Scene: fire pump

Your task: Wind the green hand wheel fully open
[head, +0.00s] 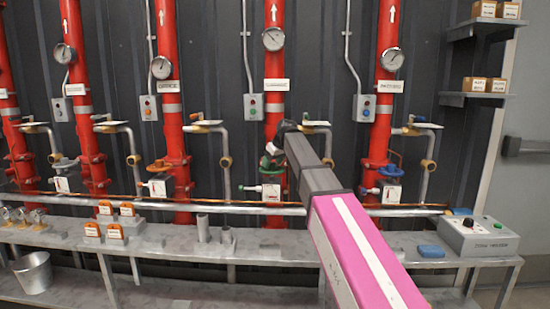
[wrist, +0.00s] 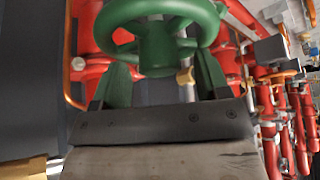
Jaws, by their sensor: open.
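My gripper (wrist: 163,75) is open, with one finger low on each side of the wheel's hub. The fingertips reach up to the near part of the rim. I cannot tell whether they touch it. Nothing is clamped between them.
An orange wheel (head: 157,166) is on the pipe to the left and a blue wheel (head: 390,171) on the pipe to the right. A grey bench (head: 270,246) runs below, with a control box (head: 478,236) at its right end. Several red pipes stand close by.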

